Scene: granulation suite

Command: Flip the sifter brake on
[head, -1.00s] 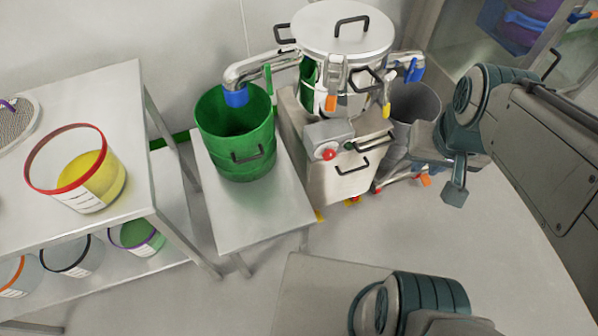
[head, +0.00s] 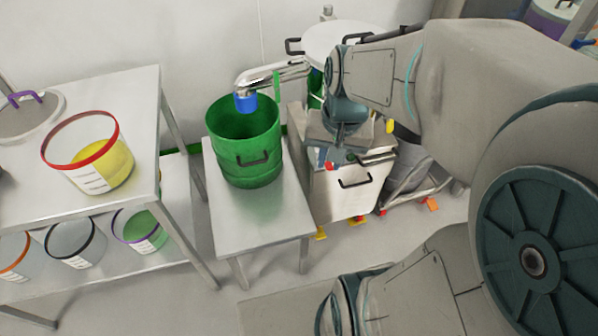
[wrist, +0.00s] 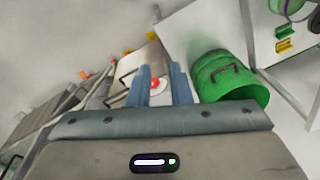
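The sifter (head: 335,190) is a steel machine with a round silver lid, partly hidden behind my arm. Small yellow and orange tabs, such as a yellow tab (head: 321,233) and an orange tab (head: 431,204), show low at its feet; I cannot tell which is the brake. Tabs also show at the top left of the wrist view (wrist: 126,50). My gripper (wrist: 161,80) is over the front of the sifter, its two blue fingers apart and nothing held. A red button (wrist: 155,84) on a pale base appears between the fingers; I cannot tell the distance or any contact.
A green bin (head: 242,165) stands on a low steel table (head: 262,220) left of the sifter, under a blue-tipped spout (head: 246,102). A shelf table (head: 140,90) at left holds a red-rimmed tub (head: 100,165), with several tubs below. Floor is clear in front of the low table.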

